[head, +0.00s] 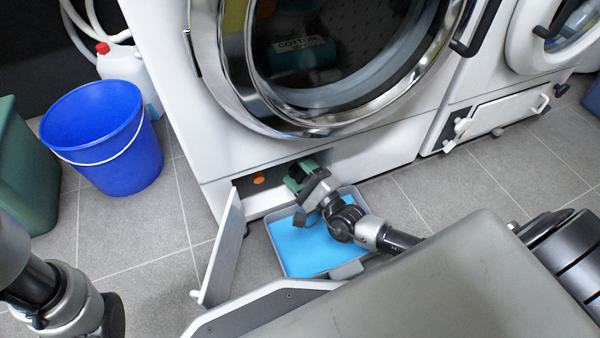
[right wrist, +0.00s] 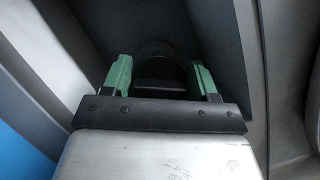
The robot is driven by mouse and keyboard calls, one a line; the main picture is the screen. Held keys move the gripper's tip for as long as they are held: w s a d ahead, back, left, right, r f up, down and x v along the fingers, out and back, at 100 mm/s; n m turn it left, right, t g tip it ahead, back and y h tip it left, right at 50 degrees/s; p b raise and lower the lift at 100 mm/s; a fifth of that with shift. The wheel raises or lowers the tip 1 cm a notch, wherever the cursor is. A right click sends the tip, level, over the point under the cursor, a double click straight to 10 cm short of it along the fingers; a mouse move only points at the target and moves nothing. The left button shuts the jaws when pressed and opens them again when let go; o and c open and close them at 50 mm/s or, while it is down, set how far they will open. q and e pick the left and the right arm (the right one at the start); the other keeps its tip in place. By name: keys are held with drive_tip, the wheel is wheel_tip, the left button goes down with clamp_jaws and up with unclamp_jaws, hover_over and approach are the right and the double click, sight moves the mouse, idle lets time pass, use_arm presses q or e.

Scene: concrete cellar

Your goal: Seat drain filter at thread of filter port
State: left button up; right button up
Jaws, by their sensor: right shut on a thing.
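My right gripper (head: 302,172) has green fingers and reaches into the open low compartment at the front of the washing machine. It is shut on a dark piece, the drain filter. In the right wrist view the black filter (right wrist: 155,72) sits between the two green fingers (right wrist: 158,80), with a dark round part just beyond it. The filter port and its thread are hidden behind the gripper and in the compartment's shadow, so I cannot tell whether the filter touches the port. My left arm shows at the lower left of the head view, but its gripper does not.
The compartment's flap (head: 222,250) stands open at its left. An orange round thing (head: 258,179) shows inside. A grey tray (head: 350,270) with a blue bottom lies on the floor below. A blue bucket (head: 105,140) and a white jug (head: 122,66) stand left.

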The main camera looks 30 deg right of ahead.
drive_tip(key=o, duration=1.1)
drive_tip(key=shift+s, duration=0.15)
drive_tip(key=shift+s+d+p, duration=0.15)
drive_tip(key=shift+s+p, duration=0.15)
drive_tip(key=shift+p, duration=0.05)
drive_tip(key=p+v, duration=0.4)
drive_tip(key=v, duration=0.6)
drive_tip(key=shift+f, duration=0.1)
